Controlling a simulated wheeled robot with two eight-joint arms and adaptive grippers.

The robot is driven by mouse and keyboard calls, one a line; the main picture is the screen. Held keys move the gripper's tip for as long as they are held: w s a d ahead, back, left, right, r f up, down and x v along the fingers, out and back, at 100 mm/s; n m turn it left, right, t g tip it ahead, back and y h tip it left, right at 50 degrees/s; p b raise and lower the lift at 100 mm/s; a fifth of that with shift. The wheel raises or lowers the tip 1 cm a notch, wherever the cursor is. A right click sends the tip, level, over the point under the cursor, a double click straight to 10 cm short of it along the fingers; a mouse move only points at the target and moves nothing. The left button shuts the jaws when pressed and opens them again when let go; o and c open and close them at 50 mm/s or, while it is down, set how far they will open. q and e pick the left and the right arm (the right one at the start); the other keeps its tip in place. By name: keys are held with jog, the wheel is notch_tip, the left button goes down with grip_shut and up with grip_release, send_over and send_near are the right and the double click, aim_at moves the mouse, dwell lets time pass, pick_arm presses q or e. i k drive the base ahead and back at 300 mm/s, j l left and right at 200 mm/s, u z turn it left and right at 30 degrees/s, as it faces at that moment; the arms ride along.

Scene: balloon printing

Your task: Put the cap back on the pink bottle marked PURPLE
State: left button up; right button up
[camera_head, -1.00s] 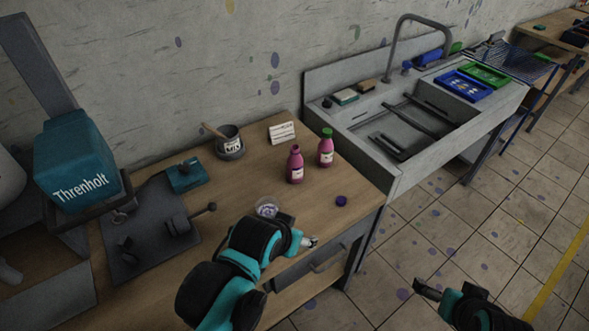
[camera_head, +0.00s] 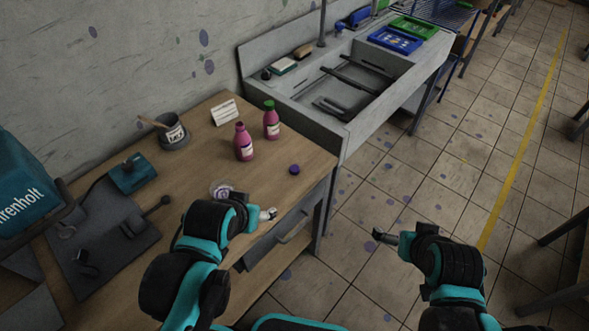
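An uncapped pink bottle (camera_head: 244,143) stands upright on the wooden table. A second pink bottle (camera_head: 271,121) with a green cap stands behind it to the right. Their labels are too small to read. A purple cap (camera_head: 294,170) lies on the table to the right of the open bottle, near the table's edge. My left gripper (camera_head: 268,214) is over the table's front edge, nearer me than the cap and apart from it; its fingers are too small to judge. My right gripper (camera_head: 378,236) is over the floor, right of the table, touching nothing; its opening is unclear.
A clear round dish (camera_head: 221,189) sits beside my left arm. A dark mixing pot (camera_head: 173,133), a white card (camera_head: 226,112) and a teal block (camera_head: 133,173) stand farther back. The sink (camera_head: 345,85) adjoins the table's right end. Tabletop around the cap is clear.

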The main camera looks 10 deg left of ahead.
aim_at(242, 141)
jog(key=i+l+u, duration=0.45)
jog(key=l+u, duration=0.2)
jog(key=l, duration=0.2)
jog(key=i+l+u, duration=0.2)
jog(key=l, duration=0.1)
